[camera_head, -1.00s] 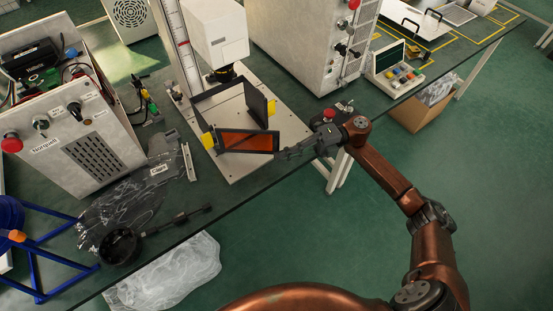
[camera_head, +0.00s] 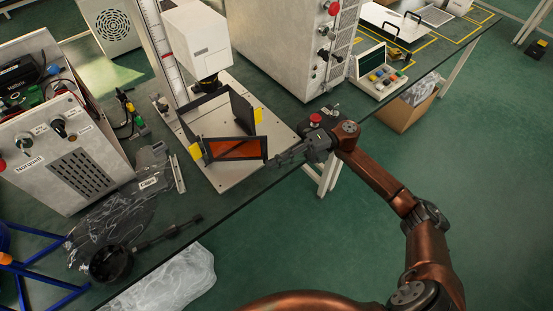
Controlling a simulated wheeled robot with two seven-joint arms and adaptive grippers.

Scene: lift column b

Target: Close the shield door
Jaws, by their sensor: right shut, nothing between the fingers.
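The shield door (camera_head: 236,149) is a dark-framed panel with an orange window, at the front of a dark-walled shield (camera_head: 240,108) on a pale base plate. Its right end sticks out past the shield's right wall, so it looks ajar. My right gripper (camera_head: 271,161) is shut and empty, with its fingertips at the door's lower right end. I cannot tell whether they touch it. My left gripper is not in view.
A white instrument head (camera_head: 196,42) and a ruled column (camera_head: 157,50) stand behind the shield. A red button box (camera_head: 315,119) is close to my right wrist. A grey control box (camera_head: 62,150) and a magnifier lamp (camera_head: 110,263) lie to the left.

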